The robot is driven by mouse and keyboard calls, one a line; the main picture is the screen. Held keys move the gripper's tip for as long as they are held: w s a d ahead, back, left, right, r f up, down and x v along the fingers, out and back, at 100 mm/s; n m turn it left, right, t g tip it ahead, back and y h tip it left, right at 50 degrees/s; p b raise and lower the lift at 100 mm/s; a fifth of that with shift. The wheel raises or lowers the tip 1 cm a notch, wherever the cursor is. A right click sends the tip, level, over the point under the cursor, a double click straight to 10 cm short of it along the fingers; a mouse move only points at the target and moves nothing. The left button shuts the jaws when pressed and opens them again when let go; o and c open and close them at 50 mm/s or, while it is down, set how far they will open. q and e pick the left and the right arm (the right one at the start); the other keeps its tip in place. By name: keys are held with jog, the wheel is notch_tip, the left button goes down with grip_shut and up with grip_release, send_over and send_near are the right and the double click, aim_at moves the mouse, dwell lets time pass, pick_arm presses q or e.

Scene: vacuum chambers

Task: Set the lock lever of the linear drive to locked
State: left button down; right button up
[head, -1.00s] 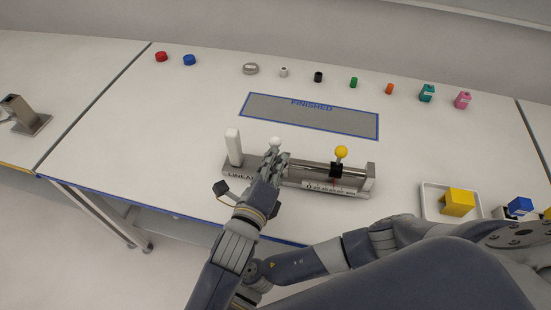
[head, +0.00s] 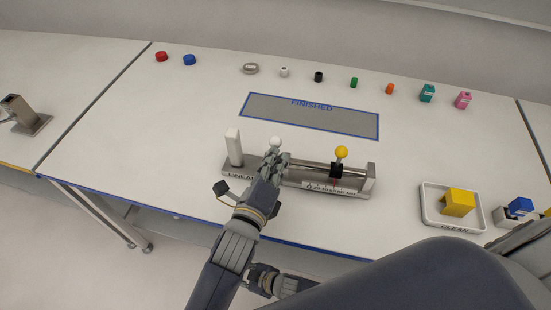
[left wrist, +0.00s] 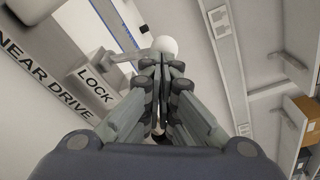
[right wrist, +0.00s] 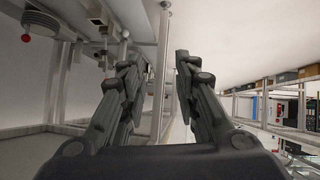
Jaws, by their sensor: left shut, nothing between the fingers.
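The linear drive (head: 300,184) lies along the front of the table, with a yellow-knobbed slider (head: 341,153) on its right half. The lock lever's white ball knob (head: 276,141) shows at its left half, and also in the left wrist view (left wrist: 165,45). A LOCK label (left wrist: 95,84) is beside it there. My left gripper (head: 274,160) is shut and empty, its fingertips right at the knob; whether they touch is unclear. The fingers partly hide the lever's stem. My right gripper (right wrist: 164,58) is open and empty, away from the drive.
A white upright block (head: 233,147) stands at the drive's left end. A tray (head: 430,207) labelled CLEAN with a yellow block (head: 458,202) is to the right. The blue-framed FINISHED area (head: 312,116) behind the drive is bare. Several small coloured parts line the table's back.

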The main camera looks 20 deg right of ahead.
jog(key=s+d+f+m+g+h, duration=0.1)
jog(key=s+d+f+m+h, duration=0.2)
jog(key=s+d+f, duration=0.4)
jog(key=s+d+f+m+g+h, duration=0.2)
jog(key=s+d+f, duration=0.25)
jog(key=d, duration=0.45)
pick_arm(q)
jog(key=shift+w+a+r+n+p, duration=0.2)
jog(key=shift+a+n+p, duration=0.2)
jog(key=shift+n+p, duration=0.35)
pick_arm(e)
jog(key=s+d+f+m+g+h, duration=0.1)
jog(key=s+d, duration=0.3)
jog(key=s, duration=0.4)
jog(key=s+d+f+m+g+h, duration=0.1)
jog(key=s+d, duration=0.3)
jog(key=s, duration=0.5)
jog(key=shift+d+f+m+g+h, duration=0.15)
jog(key=shift+d+m+g+h, duration=0.2)
jog(key=shift+m+g, duration=0.45)
jog(key=shift+d, duration=0.1)
